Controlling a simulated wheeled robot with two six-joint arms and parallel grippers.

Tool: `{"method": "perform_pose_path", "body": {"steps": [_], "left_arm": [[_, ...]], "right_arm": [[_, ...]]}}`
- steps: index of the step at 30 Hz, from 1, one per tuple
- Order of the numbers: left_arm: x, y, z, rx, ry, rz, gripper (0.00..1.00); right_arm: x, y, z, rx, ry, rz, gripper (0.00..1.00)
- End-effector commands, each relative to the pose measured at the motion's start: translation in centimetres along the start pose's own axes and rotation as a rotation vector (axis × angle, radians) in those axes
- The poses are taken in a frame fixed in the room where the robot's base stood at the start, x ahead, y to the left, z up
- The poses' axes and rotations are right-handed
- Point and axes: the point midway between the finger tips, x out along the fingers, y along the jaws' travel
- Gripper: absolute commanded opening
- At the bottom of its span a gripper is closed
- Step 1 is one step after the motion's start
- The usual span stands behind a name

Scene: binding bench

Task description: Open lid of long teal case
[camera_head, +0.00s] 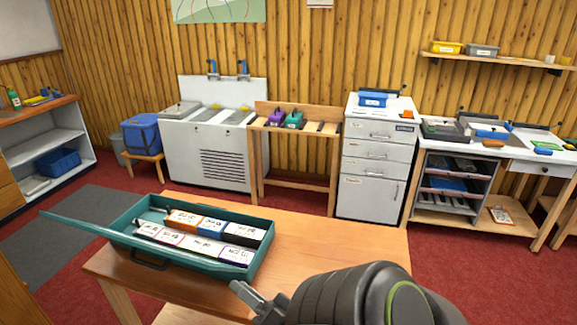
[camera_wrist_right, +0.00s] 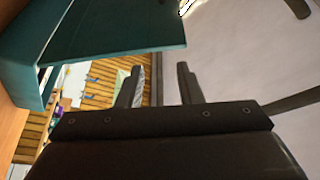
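The long teal case (camera_head: 262,252) lies on the wooden table in the head view. Its lid (camera_head: 150,243) is raised and seen nearly edge-on as a thin strip crossing the near side. The inside is visible, with white, orange and blue labelled blocks (camera_head: 205,236) in rows. A dark handle (camera_head: 148,263) is on the near side. My right gripper (camera_head: 241,291) is right of the case's near right corner, apart from it. In the right wrist view its fingers (camera_wrist_right: 159,84) are spread with nothing between them, and the teal lid (camera_wrist_right: 115,28) spans the upper left. My left gripper is not in view.
The wooden table (camera_head: 340,243) is clear to the right of the case. A sink unit, a low rack, a white drawer cabinet (camera_head: 372,170) and a workbench stand along the far wall. A shelf unit (camera_head: 40,150) is at left.

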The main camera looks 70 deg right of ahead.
Motion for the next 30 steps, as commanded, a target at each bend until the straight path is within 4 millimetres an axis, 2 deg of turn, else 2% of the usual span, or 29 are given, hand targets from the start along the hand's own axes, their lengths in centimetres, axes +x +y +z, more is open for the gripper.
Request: {"method": "perform_pose_path", "body": {"steps": [30], "left_arm": [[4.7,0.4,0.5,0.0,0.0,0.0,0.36]], "right_arm": [[-7.3,0.5,0.1,-0.001,0.0,0.003,0.33]]}}
